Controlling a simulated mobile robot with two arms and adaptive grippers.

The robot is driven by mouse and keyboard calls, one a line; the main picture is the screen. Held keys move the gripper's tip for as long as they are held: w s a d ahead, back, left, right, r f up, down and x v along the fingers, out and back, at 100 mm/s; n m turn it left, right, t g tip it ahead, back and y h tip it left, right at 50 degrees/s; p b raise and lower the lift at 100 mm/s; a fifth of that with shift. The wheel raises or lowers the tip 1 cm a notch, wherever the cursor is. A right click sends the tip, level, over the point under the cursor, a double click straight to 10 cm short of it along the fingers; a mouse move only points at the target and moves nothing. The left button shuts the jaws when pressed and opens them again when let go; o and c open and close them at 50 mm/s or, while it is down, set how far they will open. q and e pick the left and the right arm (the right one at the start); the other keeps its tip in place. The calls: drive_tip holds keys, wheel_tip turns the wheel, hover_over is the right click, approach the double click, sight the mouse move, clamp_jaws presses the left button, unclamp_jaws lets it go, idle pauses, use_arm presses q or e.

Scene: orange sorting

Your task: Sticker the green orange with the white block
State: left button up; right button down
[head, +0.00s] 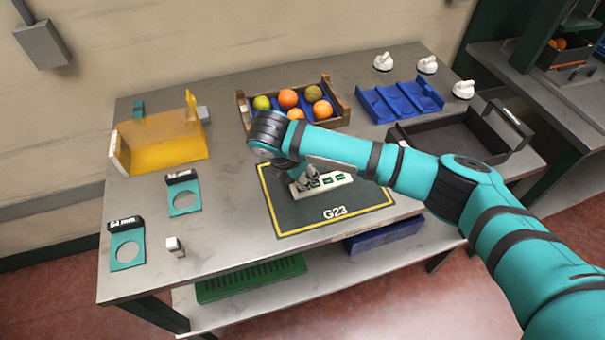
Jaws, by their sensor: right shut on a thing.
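The wooden crate (335,92) at the back of the table holds several fruits. A green orange (262,103) lies at its left end. A long white block (339,183) with green labels on top lies over the dark mat (290,211). My right gripper (306,183) reaches down at the left part of this block and is shut on it. Whether the block touches the mat is unclear. My right forearm passes in front of the crate's lower edge. My left gripper is not in view.
A yellow bin (160,140) and teal ring gauges (184,202) (127,246) stand at left, with a small white-grey block (175,246). A blue rack (400,101), white knobbed pieces (383,62) and a dark tray (450,140) are at right.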

drive_tip(key=shift+f, duration=0.45)
idle(0.4)
drive_tip(key=shift+s+f+p, duration=0.1)
drive_tip(key=shift+f+p, duration=0.05)
drive_tip(key=shift+p, duration=0.15)
idle(1.7)
wheel_tip(320, 180, up, 7)
drive_tip(key=p, duration=0.8)
idle(0.4)
